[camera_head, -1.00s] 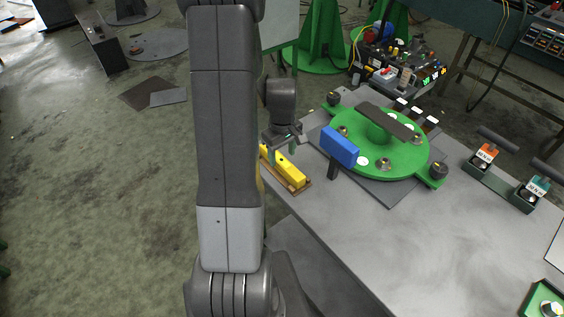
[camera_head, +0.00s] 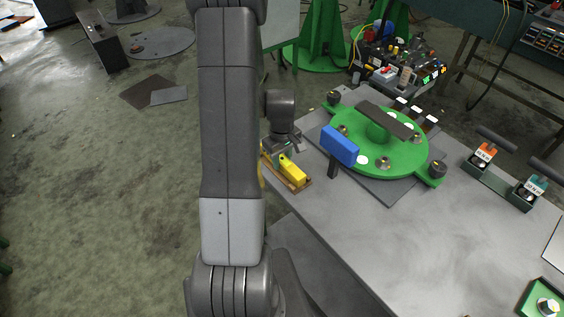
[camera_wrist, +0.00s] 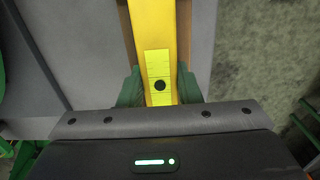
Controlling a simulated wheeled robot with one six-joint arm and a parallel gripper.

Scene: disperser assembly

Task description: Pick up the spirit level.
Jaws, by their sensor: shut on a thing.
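The yellow spirit level (camera_head: 292,170) lies in a brown wooden holder (camera_head: 301,188) at the left edge of the grey table. My gripper (camera_head: 277,155) is down over it. In the wrist view, the level (camera_wrist: 155,35) runs up the middle, with its pale vial window and a dark round dot showing. The green fingers of my gripper (camera_wrist: 160,92) stand on both sides of the level and are shut on it. My arm hides part of the table's left side in the head view.
A green round flange (camera_head: 405,160) with bolts and a blue block (camera_head: 340,146) on a dark stand are just right of the level. Torque tools (camera_head: 484,155) in a holder stand at the right. The table's front middle is clear.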

